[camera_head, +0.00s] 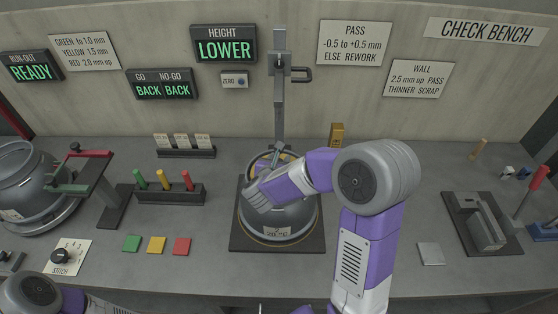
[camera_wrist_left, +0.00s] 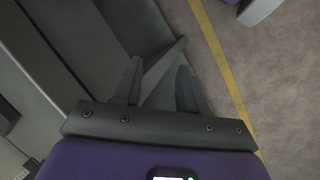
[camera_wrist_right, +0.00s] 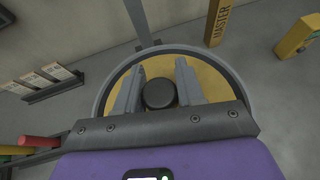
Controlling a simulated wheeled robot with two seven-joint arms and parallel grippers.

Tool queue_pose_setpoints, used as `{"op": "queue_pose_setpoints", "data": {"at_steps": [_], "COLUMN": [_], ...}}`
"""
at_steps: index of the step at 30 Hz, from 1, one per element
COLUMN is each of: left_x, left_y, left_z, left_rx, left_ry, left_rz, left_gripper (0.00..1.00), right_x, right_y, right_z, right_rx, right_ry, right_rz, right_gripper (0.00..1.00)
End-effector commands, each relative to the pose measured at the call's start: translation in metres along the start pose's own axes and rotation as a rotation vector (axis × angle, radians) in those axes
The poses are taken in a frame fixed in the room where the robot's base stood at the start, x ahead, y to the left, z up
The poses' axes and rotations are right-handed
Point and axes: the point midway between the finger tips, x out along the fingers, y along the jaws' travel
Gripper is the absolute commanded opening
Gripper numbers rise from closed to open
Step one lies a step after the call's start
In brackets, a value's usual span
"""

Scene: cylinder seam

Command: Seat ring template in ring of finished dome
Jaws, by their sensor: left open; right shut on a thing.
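The finished dome (camera_head: 290,222) is a grey rounded shell on a dark square plate (camera_head: 240,240) at mid-bench. My right gripper is over its top and hides much of it in the head view. In the right wrist view, the ring template is a yellow disc (camera_wrist_right: 212,82) with a dark round knob (camera_wrist_right: 158,94). My right gripper (camera_wrist_right: 158,80) is shut on that knob. The disc lies within the outline of the grey ring (camera_wrist_right: 108,82); I cannot tell whether it is flush. My left gripper (camera_wrist_left: 158,82) is open and empty, away from the dome, near the floor.
A height gauge post (camera_head: 280,100) stands right behind the dome. A rack with coloured handles (camera_head: 170,194) is to the left, a yellow master block (camera_head: 336,133) behind right. A grey clamp fixture (camera_head: 482,222) stands right. Bare bench lies around the dome plate.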

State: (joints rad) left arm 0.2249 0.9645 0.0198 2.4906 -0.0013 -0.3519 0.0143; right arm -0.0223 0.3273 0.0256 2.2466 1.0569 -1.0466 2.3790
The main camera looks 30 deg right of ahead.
Motion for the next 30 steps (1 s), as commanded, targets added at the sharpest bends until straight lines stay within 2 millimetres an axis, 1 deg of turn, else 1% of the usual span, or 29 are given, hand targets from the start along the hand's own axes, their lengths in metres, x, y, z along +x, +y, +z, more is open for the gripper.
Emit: {"op": "queue_pose_setpoints", "data": {"at_steps": [8, 9, 13, 21, 25, 26, 30], "left_x": [0.006, 0.005, 0.004, 0.004, -0.002, -0.003, 0.0], "left_y": [-0.002, -0.002, -0.002, -0.002, 0.001, 0.001, 0.0], "left_z": [0.0, 0.0, 0.0, 0.0, 0.0, 0.0, 0.0], "left_rx": [0.0, 0.0, 0.0, 0.0, 0.0, 0.0, 0.0], "left_ry": [0.0, 0.0, 0.0, 0.0, 0.0, 0.0, 0.0], "left_rz": [0.0, 0.0, 0.0, 0.0, 0.0, 0.0, 0.0], "left_gripper": [0.43, 0.43, 0.43, 0.43, 0.43, 0.43, 0.43], "right_x": [0.002, 0.001, 0.001, 0.001, -0.001, -0.003, -0.031], "right_y": [0.0, 0.0, 0.0, 0.0, 0.0, 0.0, 0.001], "right_z": [-0.003, -0.003, -0.002, -0.002, 0.002, 0.002, 0.001], "right_rx": [0.001, 0.0, 0.0, 0.0, 0.0, 0.0, 0.001], "right_ry": [-0.002, 0.0, 0.0, 0.0, 0.001, 0.0, -0.002], "right_rz": [0.001, 0.0, 0.001, 0.0, 0.0, 0.001, 0.005], "right_gripper": [0.0, 0.44, 0.63, 0.63, 0.63, 0.63, 0.63]}}
